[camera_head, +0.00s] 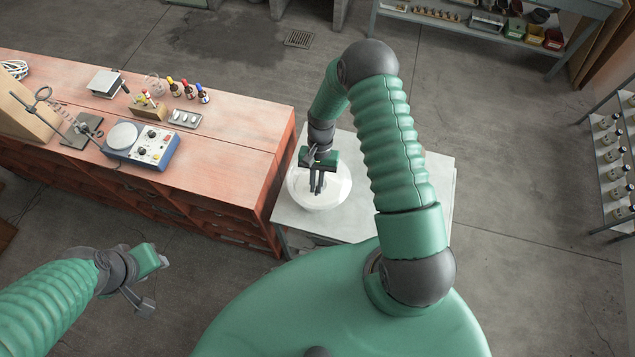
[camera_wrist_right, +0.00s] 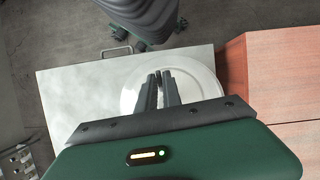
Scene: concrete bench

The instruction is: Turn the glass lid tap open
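A round, clear glass vessel with a lid (camera_head: 337,192) stands on a pale grey-topped cabinet; it also shows in the right wrist view (camera_wrist_right: 202,82). My right gripper (camera_head: 317,190) points down over the middle of the lid. In the right wrist view its two dark fingers (camera_wrist_right: 159,76) are close together with a narrow gap between them. The tap is hidden at the fingertips, so I cannot tell whether they touch or hold it. My left gripper (camera_head: 156,284) is off to the lower left, its fingers spread and empty, far from the glass.
The pale cabinet top (camera_head: 290,212) has bare room around the glass. A reddish bench (camera_head: 230,130) on the left holds a blue-and-white hotplate (camera_head: 142,145), a small metal tray (camera_head: 185,119), coloured-cap bottles and a stand. Shelves with bottles (camera_head: 610,155) stand at far right.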

